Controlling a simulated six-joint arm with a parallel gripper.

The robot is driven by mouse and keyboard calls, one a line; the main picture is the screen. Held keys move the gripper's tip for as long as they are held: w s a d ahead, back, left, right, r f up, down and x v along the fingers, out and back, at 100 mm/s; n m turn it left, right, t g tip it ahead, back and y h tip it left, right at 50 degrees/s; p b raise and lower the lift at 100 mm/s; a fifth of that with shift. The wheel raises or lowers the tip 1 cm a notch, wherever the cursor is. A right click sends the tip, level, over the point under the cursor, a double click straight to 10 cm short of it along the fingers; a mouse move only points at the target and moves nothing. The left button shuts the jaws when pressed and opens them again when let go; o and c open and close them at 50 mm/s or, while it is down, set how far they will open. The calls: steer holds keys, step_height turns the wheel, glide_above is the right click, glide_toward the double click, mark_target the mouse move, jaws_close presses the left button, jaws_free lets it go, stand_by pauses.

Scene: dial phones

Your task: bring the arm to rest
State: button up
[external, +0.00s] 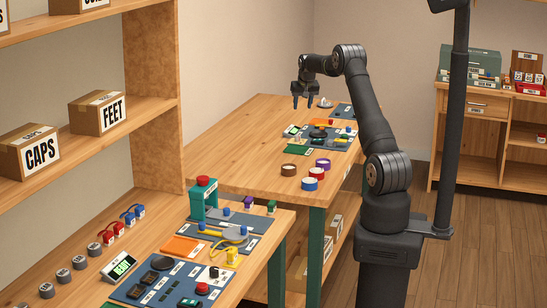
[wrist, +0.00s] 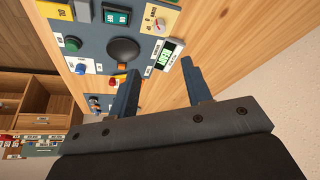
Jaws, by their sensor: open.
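My gripper (external: 303,101) hangs from my raised, bent arm above the far part of the wooden table (external: 235,158), with its fingers pointing down. In the wrist view my gripper (wrist: 160,88) shows two dark fingers spread apart, with nothing between them. Beyond the fingers lies a blue-grey panel (wrist: 88,50) with a large dark round knob (wrist: 123,49), a green button (wrist: 72,44) and a small lit green display (wrist: 166,56). In the external view the panel (external: 338,144) lies on the table below and to the right of my gripper, apart from it.
Brown, purple, red and blue round pieces (external: 310,183) stand near the table's front right. A nearer bench (external: 75,262) holds more panels and a green press-like device (external: 204,198). Shelves with boxes marked CAPS (external: 40,152) and FEET (external: 112,115) stand left. A black post (external: 457,110) rises right.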

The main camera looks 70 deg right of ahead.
mark_target(299, 136)
steer(key=x, duration=1.7)
steer(key=shift+a, duration=0.15)
steer(key=shift+r, duration=0.1)
steer(key=v, duration=1.8)
steer(key=x, duration=1.8)
steer(key=shift+s+n+t+y, duration=0.1)
steer(key=shift+n+t+y, duration=0.2)
steer(key=shift+n, duration=0.7)
steer(key=shift+s+n+t+y, duration=0.1)
steer(key=shift+n+t+y, duration=0.2)
steer(key=shift+n, duration=0.7)
steer(key=n, duration=0.2)
steer(key=n+y, duration=0.1)
steer(key=n, duration=0.1)
steer(key=shift+d+n+t+y, duration=0.2)
steer(key=shift+n+t+y, duration=0.1)
steer(key=shift+n+t, duration=0.1)
steer(key=shift+v, duration=1.55)
